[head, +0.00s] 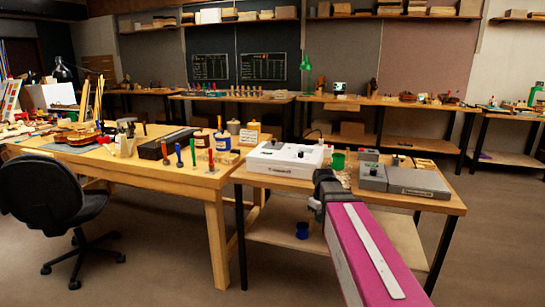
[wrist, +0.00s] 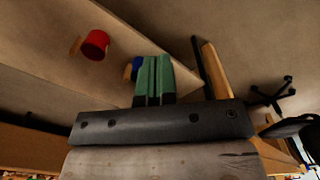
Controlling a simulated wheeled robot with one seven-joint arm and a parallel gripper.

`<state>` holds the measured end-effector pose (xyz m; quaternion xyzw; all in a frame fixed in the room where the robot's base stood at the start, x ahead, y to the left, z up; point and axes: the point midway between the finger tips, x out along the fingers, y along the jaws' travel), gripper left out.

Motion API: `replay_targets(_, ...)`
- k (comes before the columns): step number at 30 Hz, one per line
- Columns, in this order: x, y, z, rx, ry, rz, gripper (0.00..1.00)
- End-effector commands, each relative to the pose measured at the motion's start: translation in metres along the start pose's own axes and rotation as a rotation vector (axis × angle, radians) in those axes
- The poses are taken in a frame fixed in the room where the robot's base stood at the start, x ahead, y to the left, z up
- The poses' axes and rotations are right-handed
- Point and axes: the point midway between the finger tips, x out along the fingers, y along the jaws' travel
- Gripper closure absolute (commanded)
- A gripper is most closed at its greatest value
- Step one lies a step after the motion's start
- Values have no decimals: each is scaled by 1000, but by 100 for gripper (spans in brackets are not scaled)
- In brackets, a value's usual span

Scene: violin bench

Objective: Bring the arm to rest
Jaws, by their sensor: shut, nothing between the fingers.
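My arm, magenta with a white stripe, reaches in from the lower right of the head view. Its dark wrist end is at the front edge of the small wooden bench (head: 270,180). I cannot tell there whether it touches the bench, and the fingers do not show clearly. In the wrist view my gripper (wrist: 153,60) has its two green fingers side by side, shut and empty. Beyond the fingertips are a blue cup (wrist: 134,67), partly hidden by them, and a red cup (wrist: 95,44) on a pale board. The blue cup also shows on the bench's lower shelf in the head view (head: 302,230).
A white device (head: 285,159), a green cup (head: 338,161) and a grey flat box (head: 418,183) stand on the small bench. The larger workbench (head: 205,181) with bottles and tools is left of it. An office chair (head: 50,190) stands front left. Floor is open between.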

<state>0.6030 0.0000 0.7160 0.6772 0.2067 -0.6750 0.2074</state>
Motion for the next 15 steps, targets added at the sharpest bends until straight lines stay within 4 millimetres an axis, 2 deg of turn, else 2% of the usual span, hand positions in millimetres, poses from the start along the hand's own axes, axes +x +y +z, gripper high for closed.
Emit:
replay_targets(1,18,-10,14,52,-4,-2,100)
replay_targets(6,67,-30,45,237,-4,-2,100)
replay_targets(12,114,-55,81,440,-2,-1,100)
replay_targets(15,129,-63,94,517,-1,0,100)
